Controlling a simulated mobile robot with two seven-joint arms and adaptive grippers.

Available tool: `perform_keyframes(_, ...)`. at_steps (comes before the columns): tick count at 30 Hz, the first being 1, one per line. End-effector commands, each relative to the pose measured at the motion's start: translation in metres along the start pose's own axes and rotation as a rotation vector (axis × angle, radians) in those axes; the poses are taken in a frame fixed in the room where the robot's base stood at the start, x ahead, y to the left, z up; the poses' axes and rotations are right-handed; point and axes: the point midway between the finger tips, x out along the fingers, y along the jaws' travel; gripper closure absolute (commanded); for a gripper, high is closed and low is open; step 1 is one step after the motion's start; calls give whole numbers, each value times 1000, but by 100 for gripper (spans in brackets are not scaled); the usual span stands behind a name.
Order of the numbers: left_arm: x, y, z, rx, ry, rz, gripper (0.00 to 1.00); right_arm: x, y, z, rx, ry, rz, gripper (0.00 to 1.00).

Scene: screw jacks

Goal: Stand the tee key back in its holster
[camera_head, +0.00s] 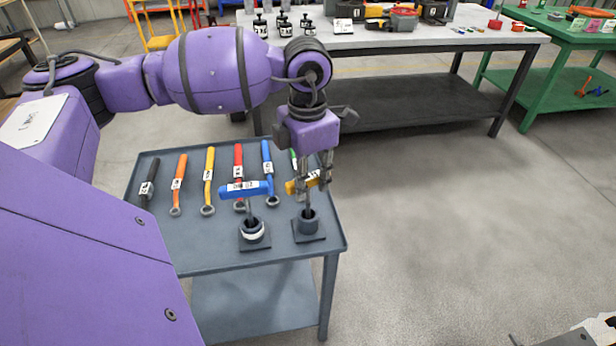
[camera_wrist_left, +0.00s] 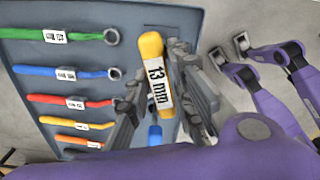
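The yellow tee key (camera_head: 293,187) stands about upright over the right-hand holster (camera_head: 308,226), its shaft reaching down to the holster's mouth. How deep the shaft goes is hidden. My left gripper (camera_head: 315,182) has its fingers on either side of the yellow handle and looks shut on it. In the left wrist view, the yellow handle (camera_wrist_left: 151,46), labelled 13 mm, lies between the fingers (camera_wrist_left: 160,88). A blue tee key (camera_head: 259,188) stands in the left-hand holster (camera_head: 254,242), which has a white ring. Its blue handle shows partly in the left wrist view (camera_wrist_left: 155,136).
Both holsters are near the front of a grey cart (camera_head: 205,262). Behind them lie several ring wrenches: black (camera_head: 149,183), orange (camera_head: 179,178), yellow (camera_head: 209,175), red (camera_head: 238,165), blue (camera_head: 267,160) and green (camera_wrist_left: 65,35). A workbench (camera_head: 400,42) stands behind. The floor right of the cart is clear.

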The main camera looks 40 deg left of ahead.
Motion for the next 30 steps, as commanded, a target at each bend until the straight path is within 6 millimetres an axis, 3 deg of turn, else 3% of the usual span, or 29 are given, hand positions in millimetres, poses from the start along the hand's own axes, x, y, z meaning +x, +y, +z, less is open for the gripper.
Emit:
perform_keyframes(3, 0, 0, 0, 0, 0, 0, 62, 1, 0, -3, -1, 5, -1, 100)
perform_keyframes(14, -5, 0, 0, 0, 0, 0, 62, -3, 2, 4, -1, -7, 3, 100)
perform_keyframes(30, -105, 0, 1, 0, -3, 0, 62, -1, 1, 2, 1, -4, 1, 100)
